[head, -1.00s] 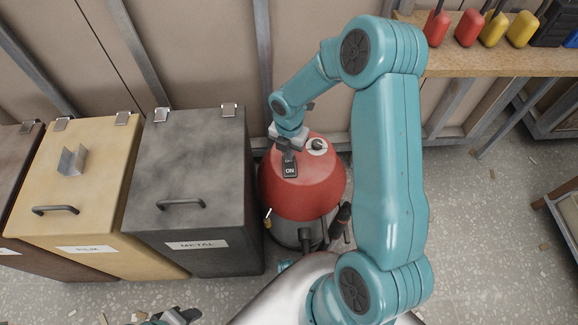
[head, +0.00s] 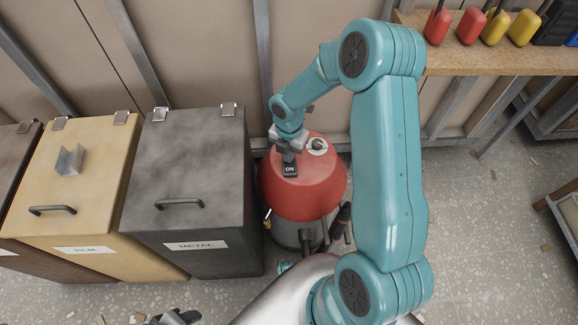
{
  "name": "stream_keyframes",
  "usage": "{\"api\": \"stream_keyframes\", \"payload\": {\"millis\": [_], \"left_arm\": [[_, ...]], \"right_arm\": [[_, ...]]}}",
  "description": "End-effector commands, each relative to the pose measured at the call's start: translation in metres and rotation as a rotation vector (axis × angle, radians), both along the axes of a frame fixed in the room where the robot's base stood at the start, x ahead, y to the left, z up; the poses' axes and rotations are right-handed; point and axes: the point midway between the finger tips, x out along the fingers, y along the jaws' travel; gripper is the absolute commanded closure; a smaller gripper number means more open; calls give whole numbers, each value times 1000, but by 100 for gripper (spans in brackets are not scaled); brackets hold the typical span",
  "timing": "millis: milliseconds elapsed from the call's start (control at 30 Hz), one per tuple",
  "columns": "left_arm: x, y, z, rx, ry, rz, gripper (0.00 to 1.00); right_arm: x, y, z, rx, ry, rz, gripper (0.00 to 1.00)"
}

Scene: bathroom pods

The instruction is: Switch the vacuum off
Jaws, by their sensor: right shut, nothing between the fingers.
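The vacuum (head: 318,190) has a red domed top on a grey drum and stands on the floor right of the bins. Its black rocker switch (head: 290,171), marked ON, is on the top's left side, with its upper part hidden by my gripper. My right gripper (head: 288,156) is shut and empty, pointing down at the upper end of the switch; whether it touches I cannot tell. A round knob (head: 317,145) is just right of it. My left gripper (head: 178,317) shows only partly at the bottom edge, and its jaws are unclear.
A dark METAL bin (head: 190,185) stands close left of the vacuum, with a yellow FILM bin (head: 75,190) beyond it. A black hose wand (head: 341,220) is at the vacuum's right. A wooden bench (head: 465,60) with tools is upper right.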

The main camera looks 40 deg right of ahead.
Motion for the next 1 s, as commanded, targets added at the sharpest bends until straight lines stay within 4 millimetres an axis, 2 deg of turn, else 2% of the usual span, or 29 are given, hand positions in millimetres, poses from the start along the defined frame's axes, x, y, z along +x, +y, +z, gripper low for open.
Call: {"api": "stream_keyframes", "payload": {"millis": [167, 900, 1000], "left_arm": [[0, 0, 4, 0, 0, 0, 57], [0, 0, 64, 0, 0, 0, 57], [0, 0, 66, 0, 0, 0, 57]], "right_arm": [[-1, 1, 3, 2, 5, 0, 100], [-1, 1, 68, 1, 3, 0, 100], [-1, 1, 71, 2, 3, 0, 100]]}}
